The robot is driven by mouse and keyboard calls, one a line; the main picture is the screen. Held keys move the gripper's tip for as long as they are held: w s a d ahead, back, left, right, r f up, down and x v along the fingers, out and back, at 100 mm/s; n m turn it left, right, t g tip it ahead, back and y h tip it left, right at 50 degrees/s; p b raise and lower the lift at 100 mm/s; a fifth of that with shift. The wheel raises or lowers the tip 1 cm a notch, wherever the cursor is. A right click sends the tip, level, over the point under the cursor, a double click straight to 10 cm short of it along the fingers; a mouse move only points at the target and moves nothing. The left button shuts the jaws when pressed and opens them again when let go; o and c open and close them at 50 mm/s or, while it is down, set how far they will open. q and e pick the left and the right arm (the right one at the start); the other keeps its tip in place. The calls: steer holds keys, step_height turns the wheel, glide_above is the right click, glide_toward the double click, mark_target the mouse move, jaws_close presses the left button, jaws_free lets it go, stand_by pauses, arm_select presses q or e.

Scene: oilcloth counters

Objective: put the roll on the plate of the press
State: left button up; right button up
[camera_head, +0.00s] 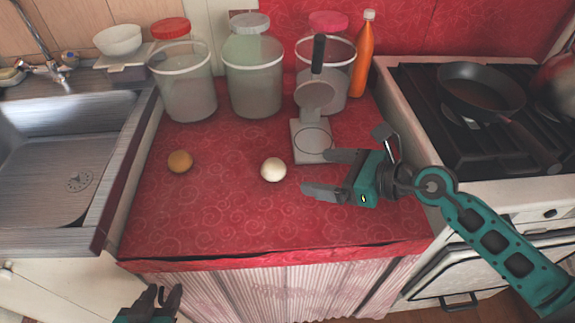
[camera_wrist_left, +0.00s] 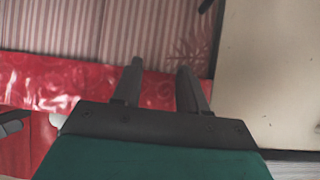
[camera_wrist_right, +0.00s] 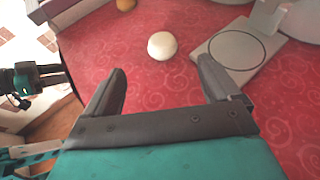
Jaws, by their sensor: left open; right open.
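The press (camera_head: 312,140) is pale grey, with a flat plate marked by a circle, a raised round lid and a dark upright handle. A white round ball (camera_head: 273,169) lies on the red counter left of the press. A brown round ball (camera_head: 180,161) lies further left; I cannot tell for certain which ball is the roll. My right gripper (camera_head: 322,174) is open and empty, above the counter right of the white ball and in front of the press. The right wrist view shows the white ball (camera_wrist_right: 162,45) and the plate (camera_wrist_right: 235,52) beyond the fingers. My left gripper (camera_head: 164,292) is open and empty, below the counter's front edge.
Several lidded jars (camera_head: 253,75) and an orange bottle (camera_head: 362,55) stand at the back. A sink (camera_head: 60,170) is left. A stove with a dark pan (camera_head: 480,90) is right. The counter's front (camera_head: 220,225) is clear.

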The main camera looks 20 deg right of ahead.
mark_target(275, 170)
steer(key=x, duration=0.7)
steer(key=b+x, duration=0.1)
steer(key=x, duration=0.4)
steer(key=shift+w+a+f, duration=0.1)
steer(key=shift+w+f, duration=0.05)
steer(key=shift+w, duration=0.15)
steer(key=c, duration=1.2)
